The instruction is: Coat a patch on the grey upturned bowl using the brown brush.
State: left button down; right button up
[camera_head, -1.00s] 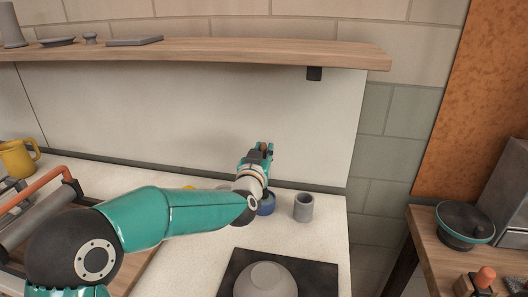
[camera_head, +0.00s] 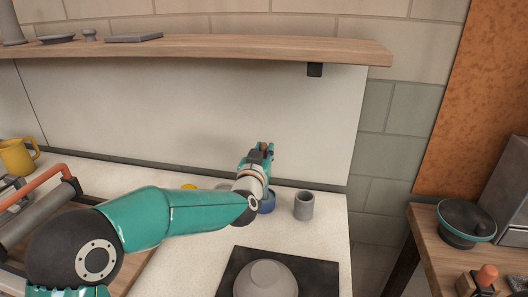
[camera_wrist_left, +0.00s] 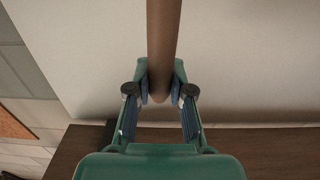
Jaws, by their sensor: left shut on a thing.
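The grey upturned bowl (camera_head: 265,280) rests on a dark square mat (camera_head: 318,276) at the bottom of the head view, cut off by the frame edge. My left gripper (camera_head: 264,153) is above the back of the table, beyond the bowl and over a blue pot (camera_head: 267,204). In the left wrist view my left gripper (camera_wrist_left: 160,92) is shut on the brown brush, whose handle (camera_wrist_left: 163,40) stands between its fingertips. The bristles are hidden. My right gripper is not in view.
A grey cup (camera_head: 304,206) stands right of the blue pot. A wooden shelf (camera_head: 220,52) runs above the table. A yellow mug (camera_head: 16,156) is at the left. A side table (camera_head: 432,246) holds a dark teal-rimmed bowl (camera_head: 466,222).

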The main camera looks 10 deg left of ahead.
pick_arm(q)
jog(key=shift+r+p, duration=2.65)
jog(key=shift+r, duration=0.85)
jog(key=shift+f, duration=0.1)
